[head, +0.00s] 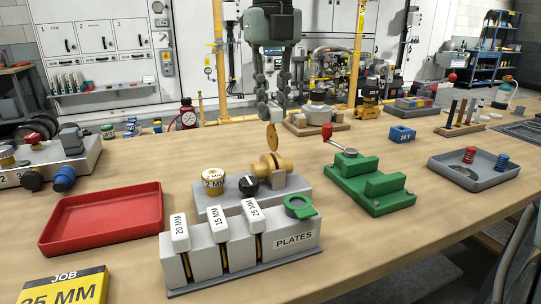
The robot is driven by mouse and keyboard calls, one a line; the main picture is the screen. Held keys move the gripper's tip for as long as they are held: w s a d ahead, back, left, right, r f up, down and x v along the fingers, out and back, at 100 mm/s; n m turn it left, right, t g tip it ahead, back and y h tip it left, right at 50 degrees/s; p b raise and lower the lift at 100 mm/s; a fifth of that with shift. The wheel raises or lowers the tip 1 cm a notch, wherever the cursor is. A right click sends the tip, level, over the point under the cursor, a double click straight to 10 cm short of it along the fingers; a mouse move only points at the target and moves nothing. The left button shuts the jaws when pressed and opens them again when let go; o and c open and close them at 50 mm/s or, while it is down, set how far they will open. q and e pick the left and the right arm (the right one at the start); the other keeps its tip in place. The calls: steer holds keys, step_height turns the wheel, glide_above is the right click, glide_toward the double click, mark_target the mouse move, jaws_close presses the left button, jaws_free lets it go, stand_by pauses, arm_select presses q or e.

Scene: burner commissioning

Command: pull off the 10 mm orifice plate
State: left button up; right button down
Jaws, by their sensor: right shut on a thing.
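My right gripper (273,101) reaches down from the top centre. It is shut on the pale upper end of a plate with a round brass disc, the orifice plate (272,138); its size marking cannot be read. The disc hangs upright just over the brass fitting (268,166) on a grey block (217,208). Whether its lower edge still touches the fitting I cannot tell. In front, the grey PLATES rack (296,246) holds plates tagged 20 MM (179,232), 15 MM (216,222) and 25 MM (252,215). My left gripper is not in view.
A green ring (300,206) sits on the rack's right end. A red tray (104,218) is empty at left. A green fixture (370,185) with a red-knobbed lever stands at right, and a grey tray (474,172) with springs lies beyond. A yellow job card (65,288) is front left.

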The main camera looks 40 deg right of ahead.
steer(key=shift+r, duration=0.15)
steer(key=shift+r, duration=2)
